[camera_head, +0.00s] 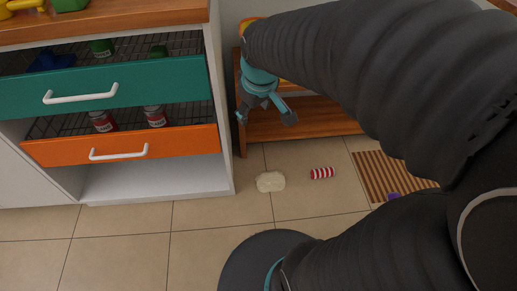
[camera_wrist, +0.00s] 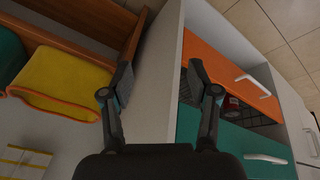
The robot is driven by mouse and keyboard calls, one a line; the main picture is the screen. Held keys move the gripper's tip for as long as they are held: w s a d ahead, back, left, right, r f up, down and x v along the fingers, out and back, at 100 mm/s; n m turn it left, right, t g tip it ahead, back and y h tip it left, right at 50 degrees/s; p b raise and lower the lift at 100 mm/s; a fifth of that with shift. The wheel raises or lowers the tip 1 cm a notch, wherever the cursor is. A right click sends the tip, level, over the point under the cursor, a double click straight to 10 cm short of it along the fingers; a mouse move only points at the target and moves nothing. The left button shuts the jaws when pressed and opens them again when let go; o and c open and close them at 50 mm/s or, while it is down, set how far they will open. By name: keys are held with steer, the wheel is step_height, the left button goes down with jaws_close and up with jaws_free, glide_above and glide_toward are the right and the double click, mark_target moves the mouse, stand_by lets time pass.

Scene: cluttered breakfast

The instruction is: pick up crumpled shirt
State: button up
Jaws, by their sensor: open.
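A cream, rumpled cloth-like lump (camera_head: 270,182), which looks like the crumpled shirt, lies on the tiled floor in front of the cabinet and the wooden shelf. It does not show in the wrist view. My gripper (camera_head: 267,116) is open and empty, its fingers spread, in the air before the wooden shelf. In the head view it appears above the lump and apart from it. In the wrist view, my gripper (camera_wrist: 160,80) has a finger at each side with the cabinet's white side panel beyond.
A white cabinet has a teal drawer (camera_head: 130,92) and an orange drawer (camera_head: 180,147), both pulled out with cans inside. A wooden shelf (camera_head: 325,118) stands right of it. A red-and-white striped cylinder (camera_head: 322,173) and a striped mat (camera_head: 385,168) lie on the floor. A yellow item (camera_wrist: 62,82) shows too.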

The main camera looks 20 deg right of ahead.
steer(key=w+d+f+n+g, duration=0.1)
steer(key=w+d+f+n, duration=0.25)
steer(key=w+f, duration=0.55)
steer(key=n+g+b, duration=0.2)
steer(key=n+g, duration=0.1)
steer(key=n, duration=0.4)
glide_above(271, 175)
step_height(271, 175, down, 44)
steer(key=shift+f, duration=0.1)
steer(key=shift+w+d+f, duration=0.1)
steer(key=shift+w+f, duration=0.05)
steer(key=shift+f, duration=2.85)
steer(key=shift+f+b, duration=0.25)
steer(key=shift+b, duration=0.35)
jaws_close()
